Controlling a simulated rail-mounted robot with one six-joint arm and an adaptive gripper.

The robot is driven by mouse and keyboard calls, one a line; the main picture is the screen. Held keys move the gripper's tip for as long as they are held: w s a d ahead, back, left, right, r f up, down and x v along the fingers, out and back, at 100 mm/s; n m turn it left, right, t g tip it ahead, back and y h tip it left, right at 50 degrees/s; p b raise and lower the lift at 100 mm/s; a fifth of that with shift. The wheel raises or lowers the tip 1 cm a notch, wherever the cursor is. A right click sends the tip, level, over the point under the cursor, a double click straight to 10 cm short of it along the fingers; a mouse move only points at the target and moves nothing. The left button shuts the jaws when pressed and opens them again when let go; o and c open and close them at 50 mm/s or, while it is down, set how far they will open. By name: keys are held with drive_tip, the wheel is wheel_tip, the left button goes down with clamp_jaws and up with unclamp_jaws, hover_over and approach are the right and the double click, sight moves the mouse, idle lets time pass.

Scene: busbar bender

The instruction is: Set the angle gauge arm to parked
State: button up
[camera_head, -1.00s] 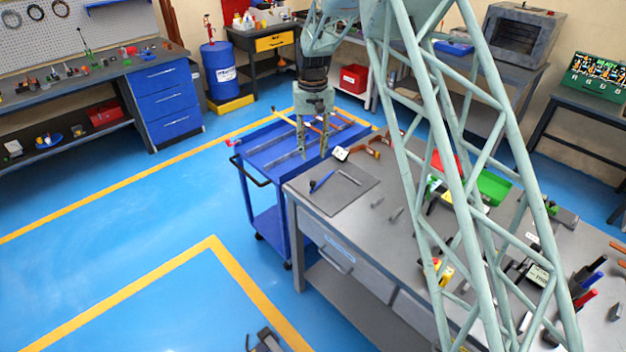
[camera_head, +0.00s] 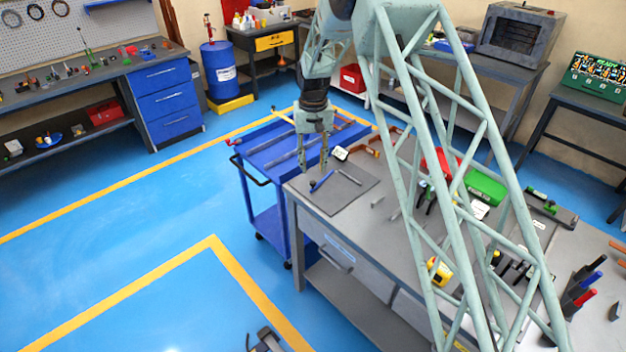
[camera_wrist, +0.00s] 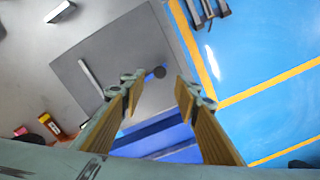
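My gripper (camera_head: 312,168) hangs fingers-down over the left end of the grey workbench (camera_head: 390,245), above the dark mat (camera_head: 347,194). Its two fingers are apart with nothing between them; it also shows open in the wrist view (camera_wrist: 160,86). A blue-handled tool (camera_head: 321,182) and a thin silver rod (camera_head: 349,177) lie on the mat, just below and right of the fingertips. In the wrist view a small dark blue round end (camera_wrist: 159,72) shows between and beyond the fingertips, and the silver rod (camera_wrist: 90,77) lies to the left. I cannot identify the angle gauge arm in either view.
A blue cart (camera_head: 268,155) with long parts on top stands behind the bench's left end. A small white-faced device (camera_head: 340,153) and an orange-handled tool (camera_head: 364,149) lie behind the mat. Blue floor is open on the left.

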sight(313, 182)
drive_tip(key=shift+f, duration=3.55)
drive_tip(key=shift+c, duration=0.5)
clamp_jaws()
